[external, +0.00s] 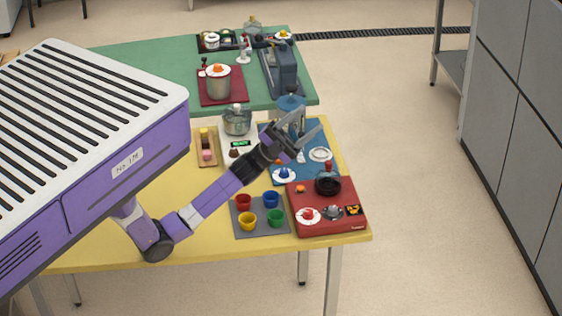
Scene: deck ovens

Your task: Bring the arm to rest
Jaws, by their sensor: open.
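My gripper (306,123) is open, with its two grey fingers spread apart and nothing visible between them. It is held out above the blue mat (265,127) on the yellow table (195,220). My purple arm (210,198) reaches from the lower left up to the right, over the table. The wrist hides part of the mat and some of what stands on it. From this one view I cannot tell how high the fingers are above the things below.
A red deck (352,224) with a dark pan, a grey tray (238,232) of coloured cups, a pot (237,122) and a wooden board (207,148) stand around the arm. A green table (150,65) with more cookware is behind. Grey cabinets (510,110) line the right; the floor between is clear.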

